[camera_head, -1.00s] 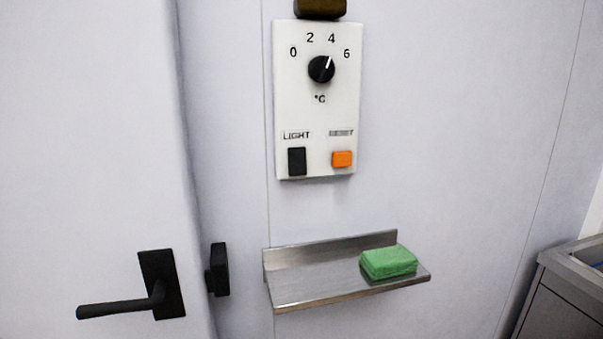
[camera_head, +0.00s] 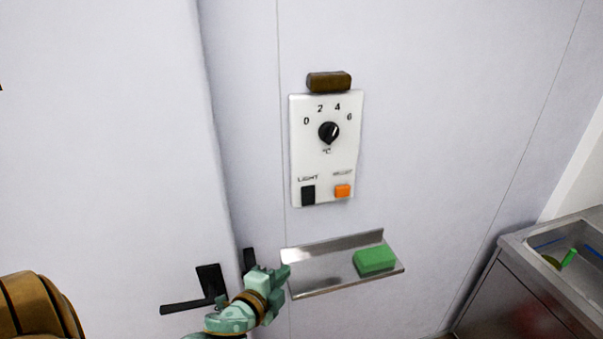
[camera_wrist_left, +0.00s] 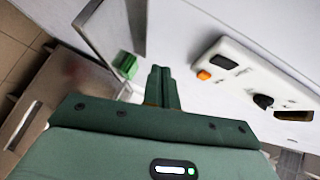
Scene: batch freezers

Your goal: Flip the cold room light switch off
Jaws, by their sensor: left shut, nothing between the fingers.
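The black light switch (camera_head: 308,195) sits at the lower left of the white control panel (camera_head: 297,150), under the word LIGHT. It also shows as a dark rocker in the left wrist view (camera_wrist_left: 223,62); its on or off position is too small to tell. My left gripper (camera_head: 284,274) is shut and empty, below and left of the switch, in front of the shelf's left end and apart from the panel. Its closed fingers (camera_wrist_left: 160,82) show in the left wrist view. My right gripper is not in view.
An orange button (camera_head: 342,191) is right of the switch, and a black dial (camera_head: 329,132) is above. A metal shelf (camera_head: 325,272) below holds a green sponge (camera_head: 375,260). A black door handle (camera_head: 190,304) is at lower left. A sink (camera_head: 530,240) stands at right.

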